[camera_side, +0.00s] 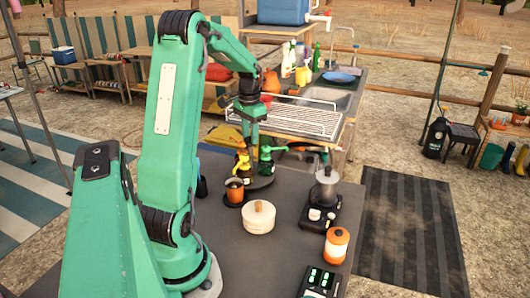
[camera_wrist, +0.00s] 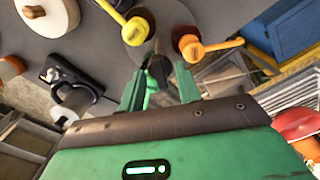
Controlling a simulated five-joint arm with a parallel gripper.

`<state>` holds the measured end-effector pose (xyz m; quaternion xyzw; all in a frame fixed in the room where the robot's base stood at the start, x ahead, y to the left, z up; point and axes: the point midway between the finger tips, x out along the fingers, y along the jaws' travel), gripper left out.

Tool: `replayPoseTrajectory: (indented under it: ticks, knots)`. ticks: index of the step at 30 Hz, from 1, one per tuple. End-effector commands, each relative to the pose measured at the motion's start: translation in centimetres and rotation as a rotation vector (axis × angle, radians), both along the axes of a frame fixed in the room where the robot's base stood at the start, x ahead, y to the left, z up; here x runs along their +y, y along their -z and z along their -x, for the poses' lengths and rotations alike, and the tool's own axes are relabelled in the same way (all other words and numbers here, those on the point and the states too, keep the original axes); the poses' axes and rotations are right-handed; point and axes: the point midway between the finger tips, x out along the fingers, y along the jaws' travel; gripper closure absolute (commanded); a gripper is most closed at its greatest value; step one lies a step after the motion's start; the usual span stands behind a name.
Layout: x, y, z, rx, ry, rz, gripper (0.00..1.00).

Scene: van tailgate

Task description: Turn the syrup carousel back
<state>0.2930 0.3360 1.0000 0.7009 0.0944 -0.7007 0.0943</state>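The syrup carousel is a dark round turntable (camera_side: 262,188) on the grey worktop in the side view. Pump bottles stand on it, among them one with a yellow pump (camera_side: 243,163). In the wrist view a yellow pump (camera_wrist: 136,29) and an orange pump (camera_wrist: 192,46) show beyond my gripper (camera_wrist: 157,78). Its two green fingers are apart. A dark upright part (camera_wrist: 158,68) and something green show in the gap; I cannot tell whether they touch the fingers. In the side view my gripper (camera_side: 251,137) points down over the carousel, its tips partly hidden among the pumps.
Behind is a wire rack (camera_side: 290,117) beside a sink. Worktop left of the jar is clear.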

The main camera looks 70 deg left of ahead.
Motion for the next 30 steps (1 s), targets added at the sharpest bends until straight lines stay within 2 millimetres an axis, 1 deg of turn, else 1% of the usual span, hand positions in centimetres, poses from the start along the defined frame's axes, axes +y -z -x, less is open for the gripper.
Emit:
replayPoseTrajectory:
  ticks: [1,2,6,7,20,25,30]
  knots:
    - [0.00,0.00,0.00,0.000,0.000,0.000,0.66]
    - [0.00,-0.01,0.00,0.000,0.000,0.000,0.68]
    - [0.00,-0.02,0.00,0.000,0.000,0.000,0.96]
    - [0.00,-0.03,0.00,0.000,0.000,0.000,1.00]
    - [-0.01,-0.06,-0.01,0.000,0.021,0.000,1.00]
    - [0.00,-0.08,-0.02,0.000,0.073,0.000,1.00]
    - [0.00,-0.11,-0.03,0.000,0.169,0.000,1.00]
